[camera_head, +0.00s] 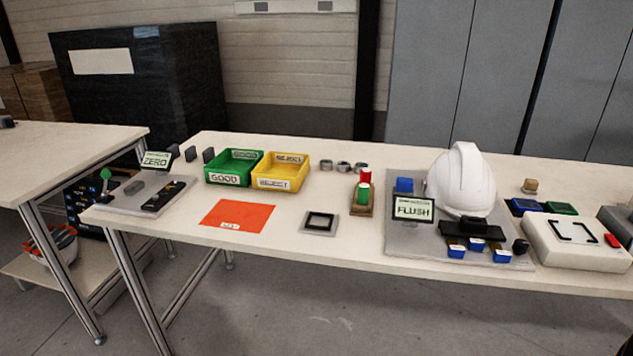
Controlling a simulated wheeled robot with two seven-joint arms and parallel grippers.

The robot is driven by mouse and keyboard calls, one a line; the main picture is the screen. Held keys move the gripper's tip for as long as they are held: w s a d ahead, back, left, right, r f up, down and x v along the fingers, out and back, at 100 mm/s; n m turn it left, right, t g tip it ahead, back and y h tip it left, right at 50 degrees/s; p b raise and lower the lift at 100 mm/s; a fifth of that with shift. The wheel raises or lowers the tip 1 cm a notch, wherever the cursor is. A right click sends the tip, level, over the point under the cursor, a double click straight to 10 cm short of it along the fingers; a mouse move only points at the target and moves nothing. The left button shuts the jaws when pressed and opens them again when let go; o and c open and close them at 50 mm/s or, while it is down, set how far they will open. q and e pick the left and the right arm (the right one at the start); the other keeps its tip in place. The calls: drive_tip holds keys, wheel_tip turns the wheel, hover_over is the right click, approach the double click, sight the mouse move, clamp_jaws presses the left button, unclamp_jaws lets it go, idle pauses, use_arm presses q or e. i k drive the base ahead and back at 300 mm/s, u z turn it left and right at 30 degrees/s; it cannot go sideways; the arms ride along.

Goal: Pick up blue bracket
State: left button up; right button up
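Several small blue pieces are in the head view, and I cannot tell for sure which is the blue bracket. One blue block (404,185) sits at the back left of a grey plate (400,236), beside a white helmet shell (462,180). Two blue-fronted pieces, one on the left (456,251) and one on the right (502,256), are at the plate's front edge below a black holder (470,227). A flat blue tray or piece (525,205) lies right of the helmet, next to a green one (561,208). Neither of my grippers is in view.
A display reading FLUSH (413,209) stands at the plate's left. A white box (577,244) is to the right. Green (232,181) and yellow (281,184) bins, an orange mat (237,214) and a square frame (320,221) are on the table's left half.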

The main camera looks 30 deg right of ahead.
sight(405, 185)
drive_tip(key=u, duration=2.05)
drive_tip(key=k, duration=1.85)
drive_tip(key=z, duration=1.7)
